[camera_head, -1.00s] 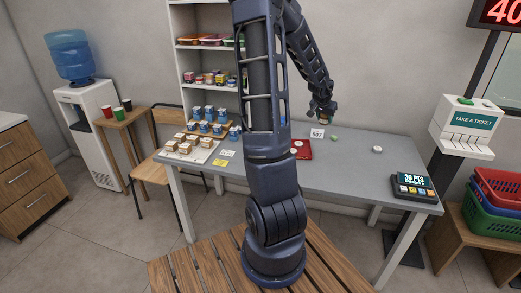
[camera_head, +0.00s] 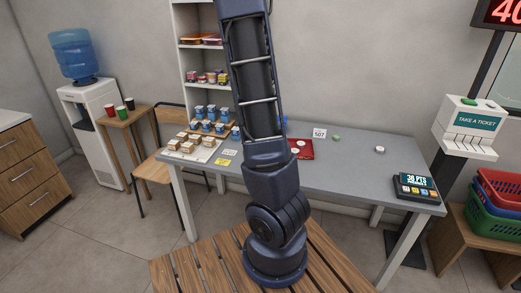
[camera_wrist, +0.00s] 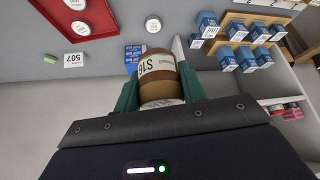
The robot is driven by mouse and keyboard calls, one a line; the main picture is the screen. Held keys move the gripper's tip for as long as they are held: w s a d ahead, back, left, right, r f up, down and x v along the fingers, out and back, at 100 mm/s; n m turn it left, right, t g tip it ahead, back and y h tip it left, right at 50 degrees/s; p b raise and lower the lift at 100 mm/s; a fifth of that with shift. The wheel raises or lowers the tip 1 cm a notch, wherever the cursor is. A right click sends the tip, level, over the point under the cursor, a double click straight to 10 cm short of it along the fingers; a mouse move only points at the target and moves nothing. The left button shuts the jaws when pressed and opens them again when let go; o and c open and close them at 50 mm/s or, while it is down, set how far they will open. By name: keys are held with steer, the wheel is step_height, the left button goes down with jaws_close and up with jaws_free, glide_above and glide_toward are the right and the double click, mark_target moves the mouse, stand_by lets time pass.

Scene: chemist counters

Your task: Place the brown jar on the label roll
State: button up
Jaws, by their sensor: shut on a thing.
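In the wrist view the brown jar (camera_wrist: 168,90), with a cream printed label and a pale end towards me, sits between the green fingers of my gripper (camera_wrist: 157,82), shut on it. In the head view my arm hides both. A round white thing (camera_wrist: 153,25) lies on the grey table beyond the jar. Two more round white things, one of them here (camera_wrist: 80,29), are on the red tray (camera_wrist: 103,12). Another (camera_head: 380,149) lies alone at the table's right. I cannot tell which of these is the label roll.
A blue box (camera_wrist: 133,56) stands close behind the jar. Several blue-and-white boxes (camera_wrist: 228,64) are on a wooden rack to its right. A 507 card (camera_head: 319,133) and a small green thing (camera_head: 336,138) are near the table's back edge. The table's right half (camera_head: 350,170) is mostly clear.

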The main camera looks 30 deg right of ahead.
steer(key=shift+a+f, duration=0.1)
steer(key=shift+a, duration=0.1)
steer(key=shift+f, duration=7.95)
steer(key=shift+f, duration=0.1)
steer(key=shift+w+f, duration=0.1)
steer(key=shift+f, duration=1.7)
steer(key=shift+f, duration=0.1)
steer(key=o, duration=1)
steer(key=v, duration=1.1)
steer(key=shift+s+r, duration=0.2)
steer(key=shift+r, duration=0.15)
